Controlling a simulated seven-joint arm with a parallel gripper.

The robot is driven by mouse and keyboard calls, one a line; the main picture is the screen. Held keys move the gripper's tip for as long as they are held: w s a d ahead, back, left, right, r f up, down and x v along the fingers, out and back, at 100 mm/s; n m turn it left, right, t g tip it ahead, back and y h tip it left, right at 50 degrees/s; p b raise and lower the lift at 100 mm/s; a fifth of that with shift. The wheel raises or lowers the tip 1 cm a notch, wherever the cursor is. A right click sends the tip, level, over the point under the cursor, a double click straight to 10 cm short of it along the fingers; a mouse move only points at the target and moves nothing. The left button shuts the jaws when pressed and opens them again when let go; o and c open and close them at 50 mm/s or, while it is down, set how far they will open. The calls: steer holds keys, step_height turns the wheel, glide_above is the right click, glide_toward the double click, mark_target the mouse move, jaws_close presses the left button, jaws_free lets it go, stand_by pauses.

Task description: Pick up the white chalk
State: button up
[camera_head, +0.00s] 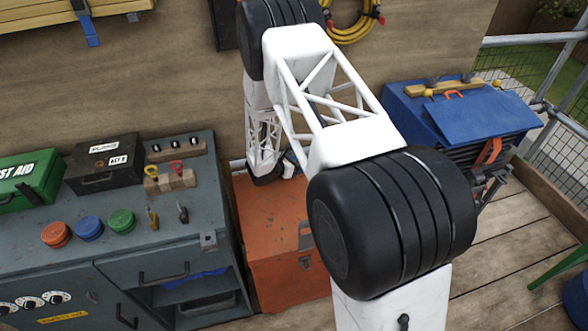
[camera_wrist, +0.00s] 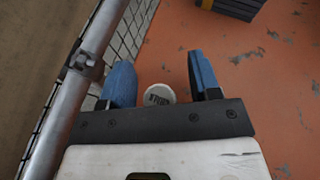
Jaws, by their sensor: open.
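A white round thing with dark lettering (camera_wrist: 158,93), which may be the white chalk, shows between my fingers in the wrist view. Its lower part is hidden behind the dark bar of my gripper. My gripper (camera_wrist: 162,76) is open, with one blue finger on each side of it. I cannot tell whether either finger touches it. The orange surface under it looks like the top of the orange box (camera_head: 268,215). In the head view my arm comes down at the back of this box, and the fingers cannot be made out.
A metal rail (camera_wrist: 85,60) with mesh runs close on the left in the wrist view. A dark block (camera_wrist: 236,6) lies at the top. In the head view, a grey cabinet (camera_head: 110,215) stands left of the orange box, and a blue toolbox (camera_head: 475,115) stands right.

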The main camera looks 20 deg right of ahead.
steer(key=shift+c, duration=0.2)
steer(key=c, duration=1)
steer(key=shift+o, duration=0.2)
steer(key=shift+r, duration=0.1)
steer(key=shift+r, duration=0.65)
steer(key=shift+s+a+r, duration=0.1)
steer(key=shift+s+r, duration=0.15)
steer(key=shift+r, duration=0.3)
steer(key=shift+s+r, duration=0.2)
steer(key=shift+r, duration=0.35)
steer(key=s, duration=0.5)
steer(key=s+a+r, duration=0.1)
steer(key=s, duration=0.9)
steer(key=shift+a+r, duration=0.2)
